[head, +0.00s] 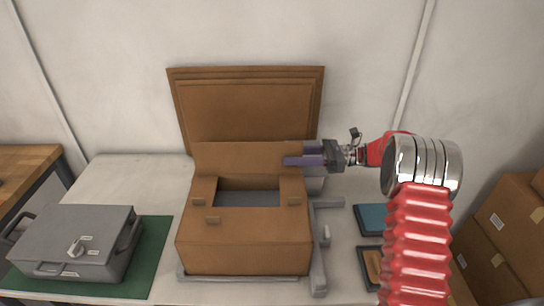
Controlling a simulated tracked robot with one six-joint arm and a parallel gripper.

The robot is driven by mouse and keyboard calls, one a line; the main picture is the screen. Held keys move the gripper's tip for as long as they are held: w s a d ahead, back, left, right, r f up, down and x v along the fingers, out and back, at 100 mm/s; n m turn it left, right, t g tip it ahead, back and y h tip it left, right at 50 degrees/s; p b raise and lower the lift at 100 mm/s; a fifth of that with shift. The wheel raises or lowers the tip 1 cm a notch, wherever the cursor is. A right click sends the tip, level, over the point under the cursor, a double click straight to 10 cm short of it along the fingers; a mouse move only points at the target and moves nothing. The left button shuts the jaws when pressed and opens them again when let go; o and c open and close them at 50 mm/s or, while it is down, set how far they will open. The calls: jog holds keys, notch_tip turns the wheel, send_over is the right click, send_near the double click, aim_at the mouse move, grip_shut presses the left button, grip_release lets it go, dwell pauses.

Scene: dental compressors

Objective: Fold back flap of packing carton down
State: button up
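The brown packing carton (243,250) stands on the table with its top partly open, and a grey interior shows. Its back flap (235,157) is raised at the rear edge, leaning up in front of a brown panel. The narrow side flaps and the front flap appear to lie about level around the opening. My gripper (303,155) reaches in from the right at the flap's right edge. One purple finger lies in front of the flap; the other seems partly hidden behind it. Whether the fingers press on the flap cannot be told.
A brown framed panel (250,104) stands behind the carton near the wall. A grey case (75,243) sits on a green mat (152,252) at left. Grey rails (319,255) run beside the carton's right side. Blue (370,218) and brown (372,264) trays lie farther right.

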aim_at(273, 156)
jog(key=shift+a, duration=3.2)
jog(key=shift+c, duration=0.3)
grip_shut()
